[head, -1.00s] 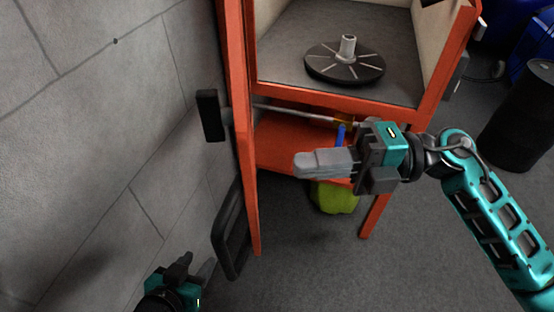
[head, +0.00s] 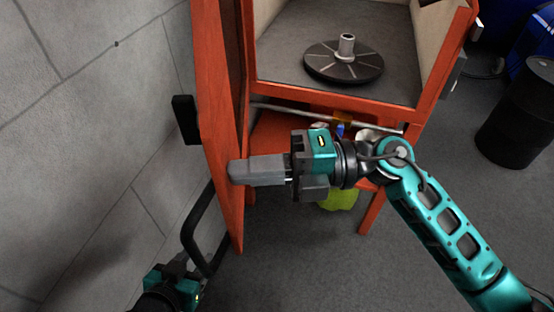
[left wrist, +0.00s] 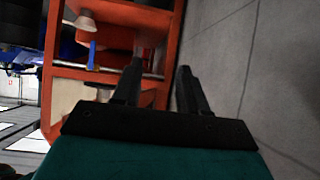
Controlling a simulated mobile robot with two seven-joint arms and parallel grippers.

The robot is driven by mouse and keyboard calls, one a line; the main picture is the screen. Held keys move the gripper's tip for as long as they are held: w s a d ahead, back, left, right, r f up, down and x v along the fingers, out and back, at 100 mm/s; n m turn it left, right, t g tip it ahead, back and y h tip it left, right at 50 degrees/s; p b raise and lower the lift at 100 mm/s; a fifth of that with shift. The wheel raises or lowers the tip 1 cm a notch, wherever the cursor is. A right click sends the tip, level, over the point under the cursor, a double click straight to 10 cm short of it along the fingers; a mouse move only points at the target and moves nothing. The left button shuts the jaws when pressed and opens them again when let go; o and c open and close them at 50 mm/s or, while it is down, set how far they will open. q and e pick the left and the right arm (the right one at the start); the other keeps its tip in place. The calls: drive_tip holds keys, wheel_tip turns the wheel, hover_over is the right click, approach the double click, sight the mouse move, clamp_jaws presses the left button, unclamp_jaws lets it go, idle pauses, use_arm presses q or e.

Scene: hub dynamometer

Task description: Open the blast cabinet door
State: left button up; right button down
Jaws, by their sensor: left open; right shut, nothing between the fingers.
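The orange blast cabinet (head: 330,98) stands open at the front. Its orange door (head: 213,70) is swung out to the left, toward the grey wall, and is seen nearly edge-on. A black handle (head: 192,228) and a black block (head: 185,120) are on the door's wall side. My right gripper (head: 235,172) is shut and empty, with its fingertips at the door's inner side, seemingly touching it. My left gripper (head: 182,262) is open, low beside the handle's lower end. Its two spread fingers show in the left wrist view (left wrist: 159,85), with orange cabinet parts beyond.
A dark round turntable (head: 343,66) lies inside the cabinet. A yellow-green object (head: 338,197) is beneath it. The block wall (head: 85,150) is close on the left. A black drum (head: 517,115) stands at right, with grey floor between.

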use_arm(q)
drive_tip(key=shift+s+a+r+p, duration=0.45)
drive_tip(key=shift+a+p, duration=0.25)
drive_tip(key=shift+p, duration=0.3)
use_arm(e)
drive_tip(key=a, duration=1)
drive_tip(key=shift+s+a, duration=0.15)
use_arm(q)
drive_tip(key=shift+y, duration=0.3)
